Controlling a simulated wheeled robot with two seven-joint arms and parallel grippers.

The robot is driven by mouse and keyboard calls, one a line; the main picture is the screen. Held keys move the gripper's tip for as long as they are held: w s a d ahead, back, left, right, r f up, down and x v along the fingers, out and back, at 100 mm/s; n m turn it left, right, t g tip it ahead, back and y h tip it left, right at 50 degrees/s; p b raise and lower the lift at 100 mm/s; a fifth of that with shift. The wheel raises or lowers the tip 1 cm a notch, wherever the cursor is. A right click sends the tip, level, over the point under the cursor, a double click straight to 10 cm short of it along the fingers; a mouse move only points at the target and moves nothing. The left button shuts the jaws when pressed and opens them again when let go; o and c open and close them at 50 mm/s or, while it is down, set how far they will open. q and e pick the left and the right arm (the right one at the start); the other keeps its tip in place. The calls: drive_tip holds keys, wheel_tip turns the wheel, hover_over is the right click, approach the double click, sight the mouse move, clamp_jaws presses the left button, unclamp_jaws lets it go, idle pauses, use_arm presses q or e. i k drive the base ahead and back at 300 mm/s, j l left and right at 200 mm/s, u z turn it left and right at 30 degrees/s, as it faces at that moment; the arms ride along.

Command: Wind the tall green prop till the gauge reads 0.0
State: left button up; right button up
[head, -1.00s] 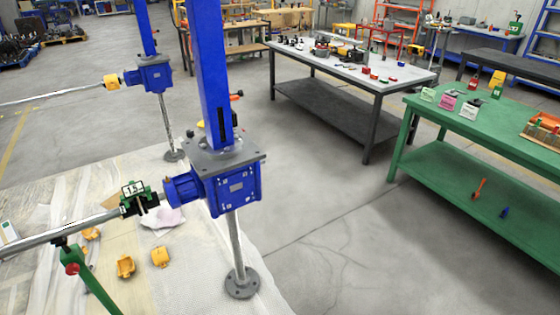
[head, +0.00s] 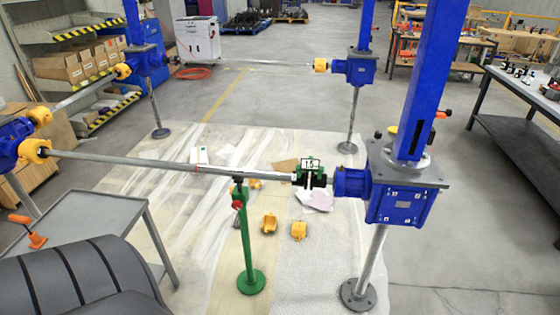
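The tall green prop (head: 246,240) stands upright on a round green foot on the sheeted floor. Its dark top is just under the long grey shaft (head: 170,165); I cannot tell whether they touch. A red part (head: 238,199) is near the prop's top. The green gauge (head: 310,171) sits at the shaft's right end, beside the blue screw jack (head: 400,195). Its small display seems to read 1.5; I cannot make out a sign now, though the earlier frame seems to show -1.5. Neither of my grippers is in view.
A grey cart (head: 112,215) stands at left, with an orange-handled tool (head: 28,232) nearby. Yellow covers (head: 269,223) and paper lie on the sheet (head: 190,262). Other blue jacks (head: 361,68) stand behind. A workbench (head: 520,130) is at right. Bare floor lies beyond the sheet.

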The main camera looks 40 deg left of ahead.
sight(237, 205)
drive_tip(key=j+u, duration=0.1)
drive_tip(key=u, duration=0.65)
drive_tip(key=i+j+u, duration=0.1)
drive_tip(key=u, duration=0.7)
drive_tip(key=i+j+z, duration=0.15)
drive_tip(key=i, duration=0.35)
drive_tip(key=i+j+z, duration=0.2)
drive_tip(key=i+j, duration=0.15)
drive_tip(key=i+j+z, duration=0.15)
drive_tip(key=i+j, duration=0.25)
drive_tip(key=i, duration=0.15)
